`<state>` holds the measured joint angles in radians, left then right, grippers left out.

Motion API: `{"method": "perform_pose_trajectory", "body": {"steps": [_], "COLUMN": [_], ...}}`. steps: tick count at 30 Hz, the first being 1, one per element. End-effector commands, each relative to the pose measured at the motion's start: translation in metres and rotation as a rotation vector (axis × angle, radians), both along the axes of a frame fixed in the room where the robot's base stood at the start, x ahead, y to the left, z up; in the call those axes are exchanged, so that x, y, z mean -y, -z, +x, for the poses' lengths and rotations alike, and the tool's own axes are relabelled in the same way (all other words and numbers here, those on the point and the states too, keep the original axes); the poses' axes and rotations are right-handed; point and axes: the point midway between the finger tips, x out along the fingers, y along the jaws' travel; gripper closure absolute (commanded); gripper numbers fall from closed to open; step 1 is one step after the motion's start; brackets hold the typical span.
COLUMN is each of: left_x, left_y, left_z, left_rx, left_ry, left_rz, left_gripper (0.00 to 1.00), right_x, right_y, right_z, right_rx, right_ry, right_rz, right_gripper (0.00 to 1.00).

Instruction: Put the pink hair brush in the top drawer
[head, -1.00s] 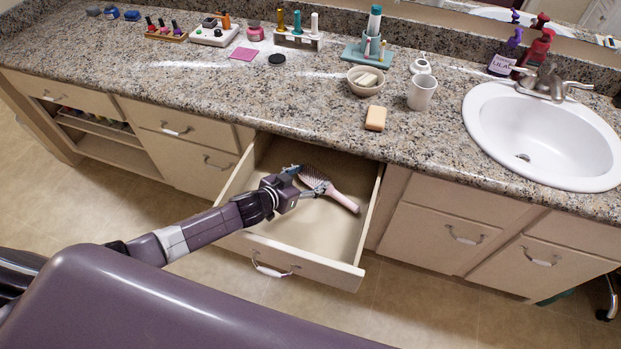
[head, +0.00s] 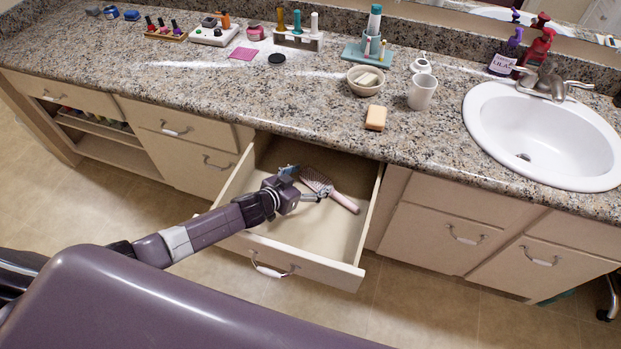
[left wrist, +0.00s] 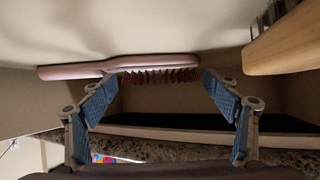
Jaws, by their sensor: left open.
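The pink hair brush (head: 327,187) lies inside the open top drawer (head: 325,225), its handle toward the lower right and its bristled head toward the upper left. My left gripper (head: 303,182) is inside the drawer, close beside the brush. In the left wrist view, the brush (left wrist: 110,68) lies along the pale drawer floor, beyond the fingertips. The two blue-padded fingers (left wrist: 160,84) are spread wide and empty, with the left fingertip close to the handle; I cannot tell whether they touch. My right gripper does not show.
The granite counter (head: 310,95) above the drawer holds an orange soap bar (head: 375,118), a white cup (head: 422,92), a bowl (head: 365,80) and bottles. A white sink (head: 540,135) is at right. The drawer has free floor around the brush.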

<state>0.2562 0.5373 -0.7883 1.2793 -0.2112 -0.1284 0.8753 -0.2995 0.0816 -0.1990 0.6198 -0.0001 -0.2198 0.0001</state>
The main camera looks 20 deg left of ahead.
Motion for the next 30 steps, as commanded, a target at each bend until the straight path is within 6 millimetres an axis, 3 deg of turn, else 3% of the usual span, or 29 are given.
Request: {"method": "perform_pose_trajectory", "body": {"steps": [18,30], "left_x": [-0.024,-0.025], "left_y": [-0.035,-0.038], "left_z": [-0.058,-0.061], "left_rx": [-0.002,0.000], "left_ry": [0.000,0.000], "left_rz": [0.001,0.000], "left_gripper": [0.19,0.19], "right_x": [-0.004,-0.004], "right_y": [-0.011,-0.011], "right_z": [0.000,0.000], "right_rx": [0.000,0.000], "right_ry": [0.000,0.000], "right_rz": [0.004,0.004], "right_gripper": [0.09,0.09]}}
